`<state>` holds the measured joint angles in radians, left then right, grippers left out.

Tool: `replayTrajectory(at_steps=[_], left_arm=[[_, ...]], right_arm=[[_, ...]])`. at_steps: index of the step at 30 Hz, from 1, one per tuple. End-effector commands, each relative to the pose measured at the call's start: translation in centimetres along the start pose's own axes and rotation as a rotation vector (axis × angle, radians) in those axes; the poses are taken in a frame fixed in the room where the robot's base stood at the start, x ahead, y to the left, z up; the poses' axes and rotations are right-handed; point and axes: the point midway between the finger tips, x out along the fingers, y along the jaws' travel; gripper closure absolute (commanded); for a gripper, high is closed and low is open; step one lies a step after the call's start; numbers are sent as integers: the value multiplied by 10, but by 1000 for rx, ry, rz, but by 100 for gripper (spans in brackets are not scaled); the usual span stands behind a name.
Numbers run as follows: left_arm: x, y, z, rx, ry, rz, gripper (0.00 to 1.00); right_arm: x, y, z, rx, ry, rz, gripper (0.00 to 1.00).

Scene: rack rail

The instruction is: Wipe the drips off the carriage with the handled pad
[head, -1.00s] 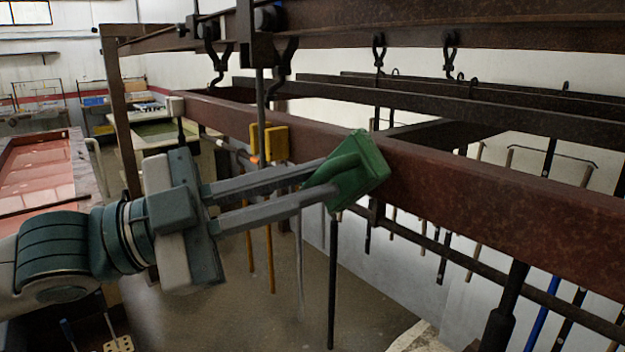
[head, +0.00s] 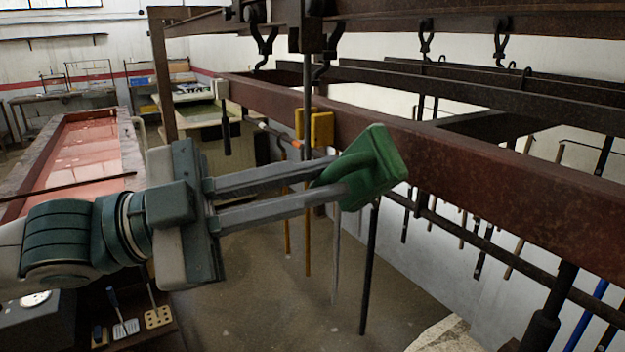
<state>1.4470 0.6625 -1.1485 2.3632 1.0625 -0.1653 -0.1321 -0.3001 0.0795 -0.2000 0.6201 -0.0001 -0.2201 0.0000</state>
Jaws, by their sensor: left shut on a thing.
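My left gripper (head: 333,178) comes in from the left and is shut on the handle of a green pad (head: 383,162). The pad's flat face is turned to the right, toward the rusty red-brown beam (head: 470,172). The pad overlaps the beam in the picture; I cannot tell whether they touch. I take this long beam to be part of the carriage, but cannot be sure. No drips can be made out on it. My right gripper is not in view.
A yellow block (head: 320,128) sits at the beam behind my gripper. Dark hooks (head: 426,40) and several hanging rods (head: 370,265) crowd the rack. A red-lined tank (head: 75,150) stands at left. Open floor (head: 265,300) lies below my gripper.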

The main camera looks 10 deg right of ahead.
Motion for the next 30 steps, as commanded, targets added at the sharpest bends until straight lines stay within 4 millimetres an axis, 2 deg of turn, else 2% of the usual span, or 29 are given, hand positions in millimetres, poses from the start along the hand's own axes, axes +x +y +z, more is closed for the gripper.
replayTrajectory(at_steps=[13, 30], left_arm=[[-25, 3, -11, 0, 0, 0, 100], [-26, 4, -12, 0, 0, 0, 100]], right_arm=[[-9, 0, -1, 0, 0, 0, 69], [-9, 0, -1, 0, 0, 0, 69]])
